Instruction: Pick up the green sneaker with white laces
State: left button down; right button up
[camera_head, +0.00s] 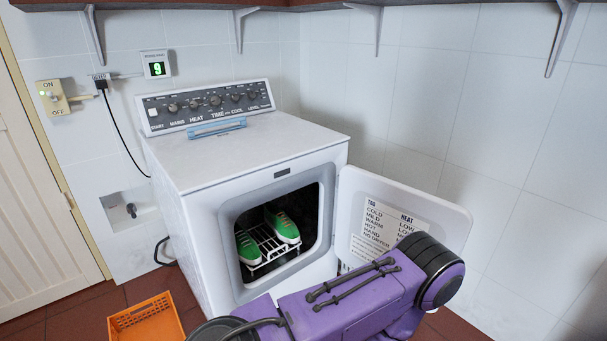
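Two green sneakers rest on a white wire rack (268,251) inside the open dryer (190,232). The left sneaker (247,247) sits lower and closer to the left rim of the opening. The right sneaker (284,226) is slightly higher and shows a white edge. Their laces are too small to tell apart. Neither of my grippers is in view. A purple arm link with black joints crosses the bottom of the view, in front of the dryer's lower right part.
The dryer door (448,219) hangs open to the right, with a printed label (392,222). A blue object (216,127) lies on the dryer top by the control panel. An orange basket (147,320) stands on the floor at lower left. Shelf brackets hang above.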

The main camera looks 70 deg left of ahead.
aim_at(249, 254)
jog(key=u, duration=2.55)
